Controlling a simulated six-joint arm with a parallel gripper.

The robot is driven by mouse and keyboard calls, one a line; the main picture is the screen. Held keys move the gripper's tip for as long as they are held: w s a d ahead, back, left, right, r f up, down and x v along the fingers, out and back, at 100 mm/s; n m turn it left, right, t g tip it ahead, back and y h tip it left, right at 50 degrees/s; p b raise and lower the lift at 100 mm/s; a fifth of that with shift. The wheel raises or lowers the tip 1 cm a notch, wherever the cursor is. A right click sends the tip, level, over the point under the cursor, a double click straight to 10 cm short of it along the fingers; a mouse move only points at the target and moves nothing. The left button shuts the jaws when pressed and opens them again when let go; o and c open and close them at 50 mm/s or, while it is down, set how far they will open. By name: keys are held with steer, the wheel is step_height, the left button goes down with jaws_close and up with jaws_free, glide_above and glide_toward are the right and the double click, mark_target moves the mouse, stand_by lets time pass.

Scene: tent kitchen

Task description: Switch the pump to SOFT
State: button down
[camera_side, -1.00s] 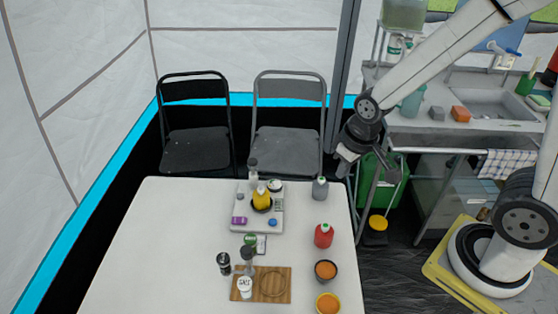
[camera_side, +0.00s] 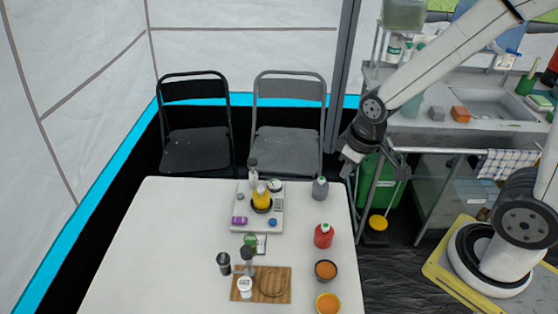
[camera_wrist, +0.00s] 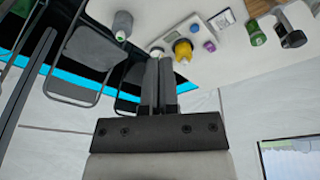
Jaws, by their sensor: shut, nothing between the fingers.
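I cannot tell whether this is the pump, and no SOFT label is legible. In the wrist view the yellow part (camera_wrist: 183,50) and purple block (camera_wrist: 209,47) show just beyond my fingers, which hide some of the unit. My gripper (camera_side: 347,174) is shut and empty, up at the table's far right corner, right of the unit and apart from it.
A grey bottle (camera_side: 320,189) stands between my gripper and the unit. A wooden board (camera_side: 273,293) with small containers is in front. The table's left half is clear.

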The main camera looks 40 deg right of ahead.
steer(key=w+a+f+n+g, duration=0.1)
steer(key=w+a+n, duration=0.6)
steer(key=w+n, duration=0.5)
steer(key=n+g, duration=0.1)
steer(key=n, duration=1.2)
glide_above(235, 220)
steer(key=shift+f, duration=2.6)
steer(key=shift+f, duration=7.05)
